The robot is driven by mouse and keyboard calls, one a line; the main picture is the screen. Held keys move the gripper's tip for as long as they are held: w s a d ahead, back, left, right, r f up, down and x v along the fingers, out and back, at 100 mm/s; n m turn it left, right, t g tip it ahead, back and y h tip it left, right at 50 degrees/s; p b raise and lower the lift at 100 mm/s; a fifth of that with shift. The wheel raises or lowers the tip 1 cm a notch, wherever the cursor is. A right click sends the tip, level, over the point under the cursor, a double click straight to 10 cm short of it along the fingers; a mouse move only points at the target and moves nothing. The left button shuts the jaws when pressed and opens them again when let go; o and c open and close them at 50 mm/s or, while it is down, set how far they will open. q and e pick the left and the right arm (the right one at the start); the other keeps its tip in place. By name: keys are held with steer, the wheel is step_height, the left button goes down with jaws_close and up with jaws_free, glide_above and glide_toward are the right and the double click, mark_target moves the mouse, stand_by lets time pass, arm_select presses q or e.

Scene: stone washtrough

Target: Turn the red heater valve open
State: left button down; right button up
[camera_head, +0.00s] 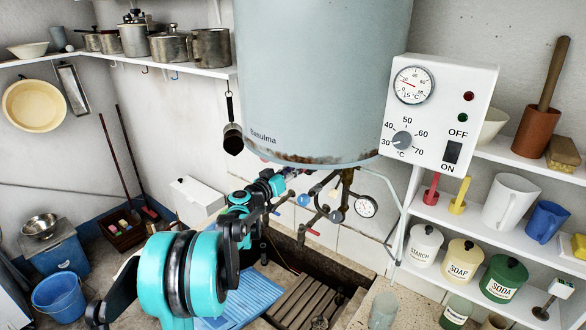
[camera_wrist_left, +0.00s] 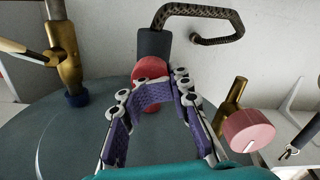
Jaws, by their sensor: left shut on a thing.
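My left arm reaches up to the pipes under the grey water heater (camera_head: 320,80). Its gripper (camera_head: 278,183) is small there, and its hold is hard to make out. In the left wrist view the purple-padded fingers of the gripper (camera_wrist_left: 153,92) are shut on a round red part (camera_wrist_left: 150,68) beside a dark grey sleeve. A second, pinkish-red knob (camera_wrist_left: 248,130) with a white mark sits on a brass fitting to the right, clear of the fingers. I cannot tell for certain which is the heater valve. My right gripper is not in view.
A pressure gauge (camera_head: 366,206), a blue knob (camera_head: 303,200) and several pipes crowd the gripper. A white control box (camera_head: 440,115) hangs at right, above shelves of jars. The stone trough holds a blue washboard-like sheet (camera_head: 245,292) and wooden slats (camera_head: 300,298).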

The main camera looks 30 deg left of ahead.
arm_select(q)
steer(key=shift+w+d, duration=0.1)
steer(key=shift+d, duration=0.35)
stand_by(0.5)
steer(key=c, duration=1.4)
jaws_free()
steer(key=shift+c, duration=0.2)
steer(key=o, duration=0.4)
steer(key=shift+d, duration=0.35)
steer(key=shift+w+d+r, duration=0.1)
steer(key=shift+w+d, duration=0.05)
steer(key=shift+d, duration=0.2)
steer(key=shift+s+a, duration=0.2)
steer(key=shift+a, duration=0.25)
steer(key=shift+s+a, duration=0.2)
steer(key=shift+s, duration=2.8)
steer(key=shift+s+a, duration=0.15)
steer(key=shift+s, duration=2.8)
